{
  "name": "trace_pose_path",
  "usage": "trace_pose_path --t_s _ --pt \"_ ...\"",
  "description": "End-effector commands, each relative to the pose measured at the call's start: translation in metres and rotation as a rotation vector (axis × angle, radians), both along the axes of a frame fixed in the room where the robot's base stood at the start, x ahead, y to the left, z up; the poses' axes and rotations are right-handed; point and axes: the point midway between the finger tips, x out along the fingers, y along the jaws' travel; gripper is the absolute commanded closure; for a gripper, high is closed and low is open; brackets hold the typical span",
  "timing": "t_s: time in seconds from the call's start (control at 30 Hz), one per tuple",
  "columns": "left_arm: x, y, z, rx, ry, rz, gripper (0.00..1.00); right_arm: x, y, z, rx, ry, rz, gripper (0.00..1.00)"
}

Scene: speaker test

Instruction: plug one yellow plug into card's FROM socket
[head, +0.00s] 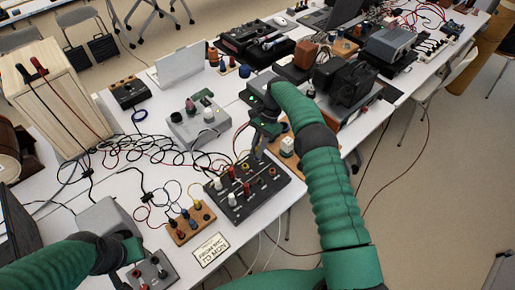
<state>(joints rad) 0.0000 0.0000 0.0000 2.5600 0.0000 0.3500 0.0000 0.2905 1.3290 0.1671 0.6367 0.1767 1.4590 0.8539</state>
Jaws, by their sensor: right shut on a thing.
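A white card (210,250) with dark printed lettering lies at the table's front edge; its words are too small to read surely. A black socket panel (238,207) with white and red plugs or knobs stands behind it. A small wooden block (181,238) with several coloured plugs, one yellowish (197,205), stands to its left. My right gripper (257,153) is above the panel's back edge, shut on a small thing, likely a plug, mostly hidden. My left gripper (133,252) is low at the left, by a small dark box (152,270) with red and white knobs; its jaws are unclear.
Black and coloured cables (150,150) tangle across the table's left half. A grey box (196,124) with knobs stands behind the panel. A wooden case (55,95) is at the far left. Dark equipment (345,82) crowds the back right. Floor is open at the right.

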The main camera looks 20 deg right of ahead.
Motion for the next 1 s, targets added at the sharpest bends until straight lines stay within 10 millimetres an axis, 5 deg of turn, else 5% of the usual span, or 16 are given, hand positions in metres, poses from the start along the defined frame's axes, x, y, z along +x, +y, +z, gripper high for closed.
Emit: trace_pose_path --t_s 0.93,0.97,1.0 --pt "0.0 0.0 -0.013 0.0 0.0 0.0 0.64 0.0 0.0 -0.019 0.0 0.001 0.0 1.0" --pt "0.0 0.0 -0.012 0.0 0.0 0.0 0.64 0.0 0.0 -0.018 0.0 0.001 0.0 0.81" --pt "0.0 0.0 -0.012 0.0 0.0 0.0 0.64 0.0 0.0 -0.018 0.0 0.001 0.0 0.75"
